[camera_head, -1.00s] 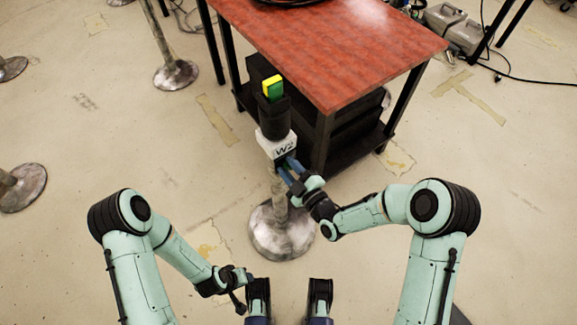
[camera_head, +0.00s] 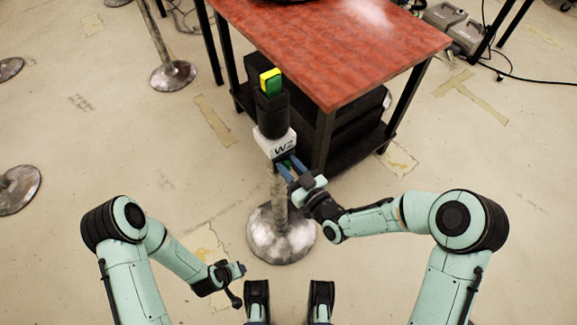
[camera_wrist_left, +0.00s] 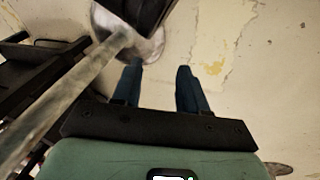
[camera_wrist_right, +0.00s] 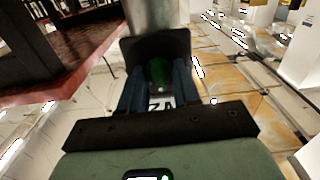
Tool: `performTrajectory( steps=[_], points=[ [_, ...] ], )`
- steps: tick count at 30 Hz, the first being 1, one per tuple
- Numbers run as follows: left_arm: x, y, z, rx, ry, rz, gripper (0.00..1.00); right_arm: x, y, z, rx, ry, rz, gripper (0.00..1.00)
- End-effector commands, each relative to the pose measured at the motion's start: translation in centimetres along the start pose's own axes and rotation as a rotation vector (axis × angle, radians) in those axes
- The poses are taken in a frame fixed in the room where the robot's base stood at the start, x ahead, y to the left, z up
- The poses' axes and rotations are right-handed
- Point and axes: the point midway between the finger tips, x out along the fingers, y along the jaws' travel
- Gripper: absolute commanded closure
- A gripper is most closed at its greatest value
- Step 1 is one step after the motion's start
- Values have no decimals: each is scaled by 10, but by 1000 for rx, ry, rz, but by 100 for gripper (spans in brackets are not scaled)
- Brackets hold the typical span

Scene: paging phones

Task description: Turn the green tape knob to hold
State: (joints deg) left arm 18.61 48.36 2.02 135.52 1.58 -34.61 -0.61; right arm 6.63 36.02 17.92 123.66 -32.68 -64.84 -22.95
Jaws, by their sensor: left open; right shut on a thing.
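A white box marked W2 (camera_head: 280,146) sits on a metal post beside the table, with a black cylinder and a yellow and green block on top. My right gripper (camera_head: 289,168) reaches the box's lower front with its blue fingers. In the right wrist view, the fingers (camera_wrist_right: 158,78) are shut on the green tape knob (camera_wrist_right: 157,72); the fingers hide its sides, and I cannot tell its setting. My left gripper (camera_head: 242,268) hangs low at the left, away from the box. In the left wrist view, its fingers (camera_wrist_left: 160,78) are apart and empty.
A red-topped table (camera_head: 340,55) stands right behind the post, with dark boxes on its lower shelf. The post's round metal base (camera_head: 280,240) stands on the floor. More metal stands (camera_head: 173,76) are at the left.

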Motion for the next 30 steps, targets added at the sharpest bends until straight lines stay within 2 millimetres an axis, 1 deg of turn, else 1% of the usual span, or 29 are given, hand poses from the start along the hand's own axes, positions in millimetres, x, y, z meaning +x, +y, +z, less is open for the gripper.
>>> performTrajectory(
  steps=[3, 7, 18, 24, 30],
  points=[
    [5, -6, 9, -5, -25, -10, 57, -1, 1, 2, 111, -4, 1, 99],
    [7, -9, 14, -9, -41, -17, 57, -1, 2, 2, 234, -3, 1, 99],
    [10, -14, 19, -13, -58, -25, 57, -1, 3, 2, 566, -4, 1, 99],
    [10, -14, 19, -13, -57, -24, 57, -1, 4, 3, 698, -3, 1, 99],
    [9, -13, 18, -13, -55, -23, 57, -1, 4, 3, 782, -4, 1, 99]
  ],
)
